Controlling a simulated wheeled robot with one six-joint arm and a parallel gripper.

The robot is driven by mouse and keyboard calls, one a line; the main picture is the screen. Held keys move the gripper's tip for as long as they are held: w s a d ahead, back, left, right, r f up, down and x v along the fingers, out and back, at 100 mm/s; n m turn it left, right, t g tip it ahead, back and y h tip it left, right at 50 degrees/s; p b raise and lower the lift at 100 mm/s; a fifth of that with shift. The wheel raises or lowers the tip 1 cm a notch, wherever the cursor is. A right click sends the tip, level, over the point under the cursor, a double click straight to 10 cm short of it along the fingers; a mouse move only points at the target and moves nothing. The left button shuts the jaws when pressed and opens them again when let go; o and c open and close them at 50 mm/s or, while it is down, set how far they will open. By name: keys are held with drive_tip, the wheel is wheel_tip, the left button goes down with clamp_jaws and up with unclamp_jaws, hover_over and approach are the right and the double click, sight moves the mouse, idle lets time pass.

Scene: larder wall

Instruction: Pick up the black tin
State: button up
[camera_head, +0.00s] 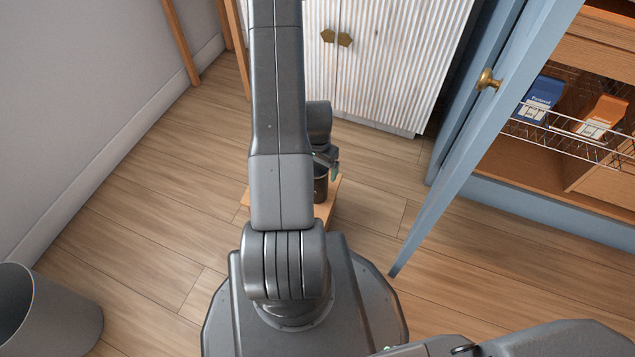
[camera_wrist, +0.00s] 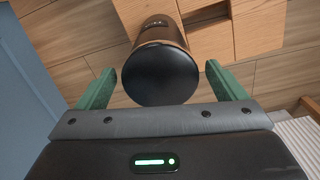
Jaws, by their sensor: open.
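The black tin (camera_wrist: 160,74) shows in the wrist view as a dark round end with a brownish side behind it. It lies between the two green fingertips of my gripper (camera_wrist: 161,80), with a gap on each side. My gripper is open and not closed on it. In the head view the tin (camera_head: 320,188) is a small dark cylinder on a low wooden surface (camera_head: 328,207), partly hidden by my arm. My gripper (camera_head: 329,162) is at its top there; I cannot tell whether they touch.
An open blue door (camera_head: 470,140) with a brass knob stands right of my arm. Behind it a wire basket (camera_head: 560,133) holds a blue box (camera_head: 540,95) and an orange box (camera_head: 603,113). A white ribbed cabinet (camera_head: 400,60) stands behind; a grey bin (camera_head: 62,312) is front left.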

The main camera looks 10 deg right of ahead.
wheel_tip(320, 180, down, 5)
drive_tip(key=shift+r+b, duration=0.1)
drive_tip(key=shift+b, duration=0.85)
drive_tip(key=shift+r, duration=0.1)
drive_tip(key=c, duration=1.3)
drive_tip(key=shift+c, duration=0.2)
wheel_tip(320, 180, up, 10)
drive_tip(key=p, duration=0.3)
drive_tip(key=shift+p, duration=0.3)
drive_tip(key=w+a+r+n+p, duration=0.1)
drive_tip(key=w+a+r+n, duration=0.45)
drive_tip(key=r, duration=0.35)
drive_tip(key=w+a+r+n, duration=0.4)
drive_tip(key=w+a+r, duration=0.3)
drive_tip(key=r, duration=0.2)
wheel_tip(320, 180, up, 16)
drive_tip(key=s+p, duration=0.2)
drive_tip(key=p, duration=2.5)
drive_tip(key=shift+s, duration=0.3)
drive_tip(key=shift+m, duration=0.25)
